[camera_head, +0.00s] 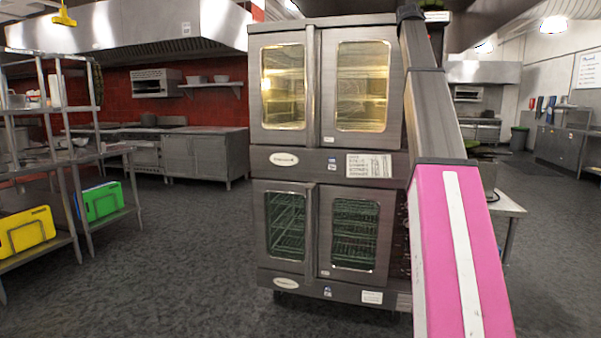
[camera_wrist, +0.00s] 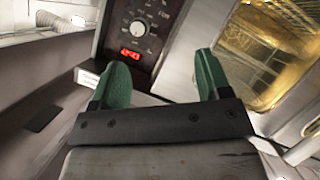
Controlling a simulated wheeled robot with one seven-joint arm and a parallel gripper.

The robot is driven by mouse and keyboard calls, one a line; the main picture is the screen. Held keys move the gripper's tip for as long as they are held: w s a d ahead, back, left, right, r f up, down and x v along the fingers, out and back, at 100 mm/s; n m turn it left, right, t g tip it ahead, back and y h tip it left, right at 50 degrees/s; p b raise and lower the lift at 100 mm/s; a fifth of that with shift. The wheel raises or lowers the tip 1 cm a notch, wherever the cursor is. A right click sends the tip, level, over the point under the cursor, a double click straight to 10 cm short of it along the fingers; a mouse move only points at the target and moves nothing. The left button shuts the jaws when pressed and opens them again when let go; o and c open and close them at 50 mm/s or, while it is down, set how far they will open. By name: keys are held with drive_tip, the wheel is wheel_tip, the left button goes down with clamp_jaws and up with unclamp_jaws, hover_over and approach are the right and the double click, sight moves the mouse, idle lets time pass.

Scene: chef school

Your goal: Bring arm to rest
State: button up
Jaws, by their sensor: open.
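My gripper (camera_wrist: 160,82) shows in the wrist view with its two green fingertips spread apart and nothing between them. It is in front of the double oven's control panel (camera_wrist: 140,35), which has a round dial and a red lit display. An oven window (camera_wrist: 262,50) with a yellow glow is at the right of that view. In the head view, the steel double oven (camera_head: 335,160) stands in the middle with its doors shut. My pink and grey arm rises in front of its right side. My gripper is not clearly visible there.
A wire shelf rack at the left holds yellow (camera_head: 27,231) and green (camera_head: 101,201) boards. A steel counter (camera_head: 205,157) stands along the red wall. A small steel table (camera_head: 507,207) is right of my arm. Open floor (camera_head: 150,280) lies at the front left.

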drive_tip(key=a+f+g+y, duration=0.1)
drive_tip(key=a+f, duration=0.2)
drive_tip(key=f, duration=1.1)
drive_tip(key=a+f+g+y, duration=0.1)
drive_tip(key=a+f, duration=0.2)
drive_tip(key=f, duration=1.1)
drive_tip(key=a+f+g+y, duration=0.1)
drive_tip(key=a+f+g, duration=0.1)
drive_tip(key=f, duration=1.3)
drive_tip(key=s+a+f+g+y, duration=0.1)
drive_tip(key=s+a+f, duration=0.15)
drive_tip(key=f, duration=0.55)
drive_tip(key=s+a+f+g, duration=0.15)
drive_tip(key=s+f, duration=0.25)
drive_tip(key=f, duration=0.5)
drive_tip(key=s+a+f+y, duration=0.1)
drive_tip(key=s+a+f, duration=0.2)
drive_tip(key=f, duration=0.5)
drive_tip(key=s+a+f+g, duration=0.2)
drive_tip(key=s+a+f, duration=0.2)
drive_tip(key=s+f, duration=1)
drive_tip(key=s+a+f+m+g+y, duration=0.1)
drive_tip(key=s+a+f+g, duration=0.2)
drive_tip(key=s+f, duration=1.1)
drive_tip(key=s+a, duration=0.1)
drive_tip(key=a, duration=0.1)
drive_tip(key=shift+s+a+m+y, duration=0.3)
drive_tip(key=shift+s, duration=0.1)
drive_tip(key=shift+g, duration=0.25)
